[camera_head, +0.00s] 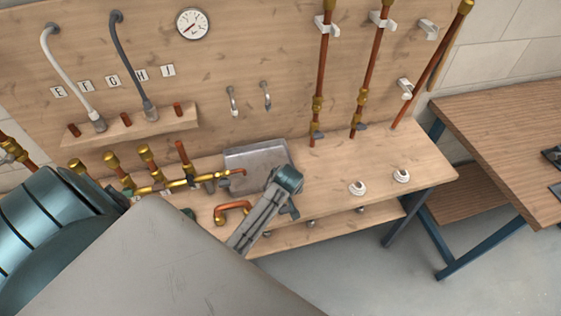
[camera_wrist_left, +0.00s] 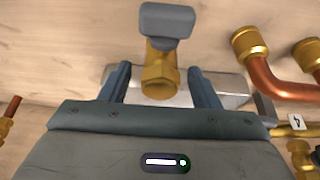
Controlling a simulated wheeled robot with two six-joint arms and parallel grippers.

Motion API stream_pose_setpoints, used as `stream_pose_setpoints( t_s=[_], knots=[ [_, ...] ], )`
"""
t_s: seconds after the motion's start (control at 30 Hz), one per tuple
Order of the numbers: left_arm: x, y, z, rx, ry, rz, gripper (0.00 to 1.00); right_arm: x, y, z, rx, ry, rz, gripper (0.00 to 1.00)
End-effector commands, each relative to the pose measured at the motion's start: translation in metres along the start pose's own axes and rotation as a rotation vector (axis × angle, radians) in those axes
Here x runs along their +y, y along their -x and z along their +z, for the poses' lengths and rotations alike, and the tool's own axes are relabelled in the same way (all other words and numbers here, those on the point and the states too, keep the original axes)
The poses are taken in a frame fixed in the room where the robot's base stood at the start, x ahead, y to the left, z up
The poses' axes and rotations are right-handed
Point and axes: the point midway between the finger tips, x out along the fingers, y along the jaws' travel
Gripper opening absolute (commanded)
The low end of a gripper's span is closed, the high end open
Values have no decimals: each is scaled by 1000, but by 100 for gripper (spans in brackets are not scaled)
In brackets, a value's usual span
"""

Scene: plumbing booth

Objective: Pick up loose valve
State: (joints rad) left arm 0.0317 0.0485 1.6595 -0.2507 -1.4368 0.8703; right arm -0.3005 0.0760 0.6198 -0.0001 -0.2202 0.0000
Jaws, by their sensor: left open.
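The loose valve (camera_wrist_left: 160,78) has a brass body and a grey handle, seen in the left wrist view. My left gripper (camera_wrist_left: 160,76) is open, with one finger on each side of the brass body. Gaps show between the body and both fingers. The grey handle extends beyond the fingertips. In the head view my left gripper (camera_head: 289,206) is at the front of the bench, partly hidden by its own arm. I cannot make out the valve there. My right gripper is not in view.
A copper elbow pipe (camera_head: 232,208) with brass ends lies close to the gripper; it also shows in the left wrist view (camera_wrist_left: 262,75). A metal tray (camera_head: 240,156) lies behind. Brass-fitted pipework (camera_head: 178,184) stands left. Two white pieces (camera_head: 358,188) sit right, with clear bench around them.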

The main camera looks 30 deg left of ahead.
Motion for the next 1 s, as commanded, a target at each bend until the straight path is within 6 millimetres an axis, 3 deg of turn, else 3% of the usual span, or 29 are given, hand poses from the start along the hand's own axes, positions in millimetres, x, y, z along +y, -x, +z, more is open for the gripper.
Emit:
stream_pose_setpoints(
  t_s=[0.3,0.6,1.0],
  knots=[
    [0,-6,0,0,1,1,56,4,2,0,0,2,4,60],
    [0,-6,0,0,0,1,1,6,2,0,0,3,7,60],
    [1,-1,-3,3,1,4,1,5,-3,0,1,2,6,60]
  ],
)
